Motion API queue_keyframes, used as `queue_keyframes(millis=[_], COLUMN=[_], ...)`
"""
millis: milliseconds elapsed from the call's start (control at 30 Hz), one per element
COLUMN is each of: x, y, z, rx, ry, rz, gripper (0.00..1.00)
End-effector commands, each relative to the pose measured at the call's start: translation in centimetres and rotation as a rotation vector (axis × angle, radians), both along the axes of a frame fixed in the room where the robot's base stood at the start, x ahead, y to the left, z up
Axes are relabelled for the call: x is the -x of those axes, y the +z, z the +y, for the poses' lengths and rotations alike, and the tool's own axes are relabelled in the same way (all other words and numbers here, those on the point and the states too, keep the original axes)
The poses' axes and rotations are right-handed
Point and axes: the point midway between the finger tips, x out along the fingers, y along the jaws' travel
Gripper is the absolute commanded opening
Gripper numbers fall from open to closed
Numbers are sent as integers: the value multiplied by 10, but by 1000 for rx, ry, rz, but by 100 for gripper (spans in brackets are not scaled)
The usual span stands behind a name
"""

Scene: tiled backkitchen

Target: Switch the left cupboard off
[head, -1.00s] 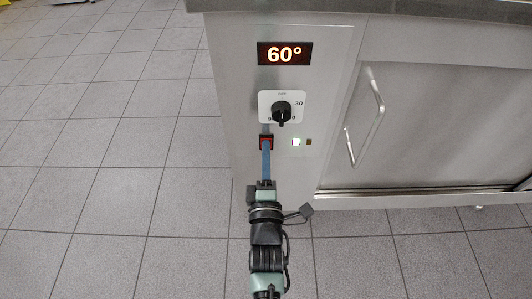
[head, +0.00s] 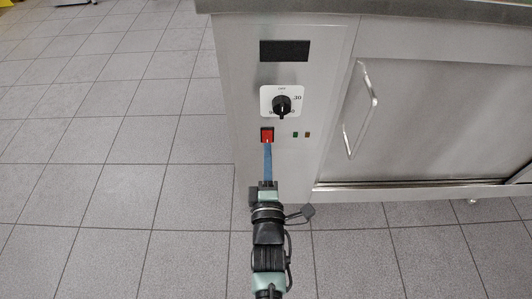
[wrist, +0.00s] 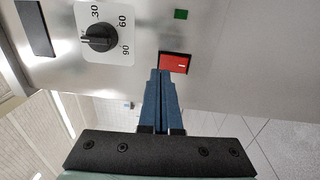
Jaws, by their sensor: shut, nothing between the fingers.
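The cupboard (head: 232,75) is a steel unit with a control panel on its left end. Its display (head: 285,50) is dark. Below it is a black knob (head: 282,104) on a white dial plate, and below that a red rocker switch (head: 267,135). The switch also shows in the wrist view (wrist: 174,63).
A sliding door with a bent metal handle (head: 366,112) is to the right of the panel. A dark worktop (head: 400,8) overhangs the top. The tiled floor (head: 110,150) on the left is clear.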

Motion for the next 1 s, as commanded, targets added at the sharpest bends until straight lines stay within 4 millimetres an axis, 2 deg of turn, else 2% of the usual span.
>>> queue_keyframes(millis=[33, 200, 433, 633, 1000], x=[13, 50, 87, 99, 100], y=[5, 8, 11, 11, 11], z=[-1, 0, 0, 1, 1], rx=[1, 0, 0, 0, 0], ry=[0, 0, -1, 1, 1], rz=[3, 5, 4, 2, 1], gripper=[0, 0, 0, 0, 0])
